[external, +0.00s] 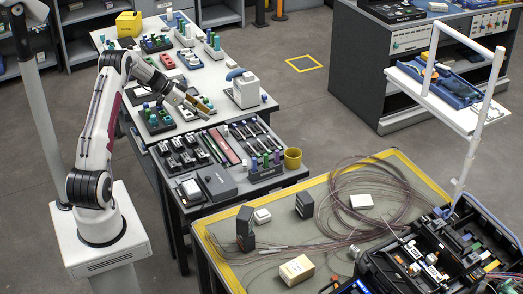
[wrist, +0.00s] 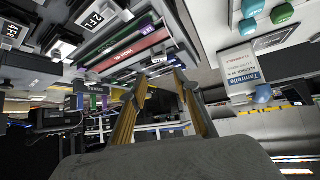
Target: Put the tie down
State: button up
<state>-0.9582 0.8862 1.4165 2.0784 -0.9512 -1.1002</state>
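My gripper (external: 198,104) is above the back workbench, over the area between the dark bin of bottles and the tool trays. In the wrist view its two brass-coloured fingers (wrist: 160,79) stand apart with a clear gap, and I see nothing held between them. I cannot make out a tie in either view; it may be too small or hidden.
Below the gripper is a tray area with a red strip (external: 224,146), which also shows in the wrist view (wrist: 140,47). A yellow cup (external: 292,158) stands at the bench corner. A yellow-edged table (external: 222,258) holds coiled fibre (external: 345,205) and an open black case (external: 372,272).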

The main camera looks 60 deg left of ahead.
dwell(0.3)
jog(key=w+d+r+t+y, duration=0.2)
jog(key=w+r, duration=0.2)
jog(key=r, duration=0.5)
jog(key=w+d+r+t+y, duration=0.1)
jog(key=w+d+r+y, duration=0.15)
jog(key=w+r, duration=0.45)
jog(key=s+d+r+n+y, duration=0.2)
jog(key=s+d+r, duration=0.15)
jog(key=r, duration=0.45)
jog(key=s+d+r+n+y, duration=0.2)
jog(key=s+d+r, duration=0.1)
jog(key=d+r, duration=0.3)
jog(key=s+d+r+n+g, duration=0.2)
jog(key=s+d+r, duration=0.1)
jog(key=s+d, duration=0.65)
jog(key=s+d+f+g+h, duration=0.1)
jog(key=s+d+f, duration=0.2)
jog(key=s+d, duration=0.3)
jog(key=s+d+f+m+g+h, duration=0.1)
jog(key=s+d+f, duration=0.3)
jog(key=s, duration=0.7)
jog(key=s+d+f+g+h, duration=0.2)
jog(key=s+d+f+h, duration=0.1)
jog(key=s+d, duration=0.5)
jog(key=shift+s+d+f+m, duration=0.3)
jog(key=shift+d+f, duration=0.15)
jog(key=shift+f, duration=0.25)
